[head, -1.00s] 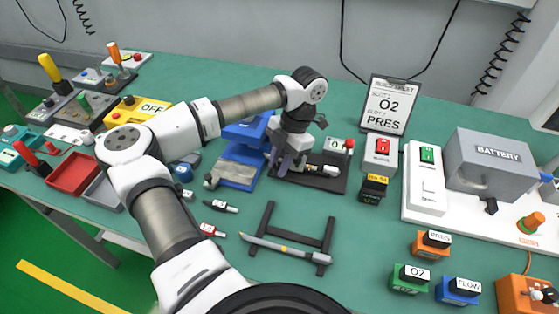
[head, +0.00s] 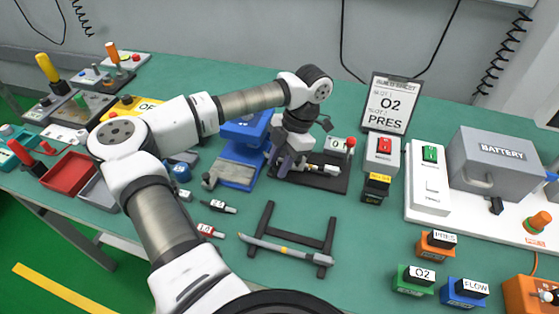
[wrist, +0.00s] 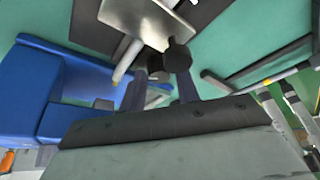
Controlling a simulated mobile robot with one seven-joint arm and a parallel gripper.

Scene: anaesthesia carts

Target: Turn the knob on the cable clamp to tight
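The cable clamp (head: 326,170) sits on a black base plate (head: 325,185) in the middle of the table, with a pale metal body. In the wrist view its pale metal plate (wrist: 150,15) is at the top, and a black knob (wrist: 178,57) shows below it. My gripper (head: 282,163) points down at the left end of the clamp. In the wrist view my gripper (wrist: 161,85) has its two fingers apart, with a gap between them. The knob is at the fingertips and covers part of the right one. I cannot tell whether they touch.
A blue stand (head: 240,168) is close on the left of my gripper. A black rack (head: 290,243) lies in front, with a grey tool across it. A box with a red switch (head: 381,152) and a sign (head: 390,103) stand right of the clamp.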

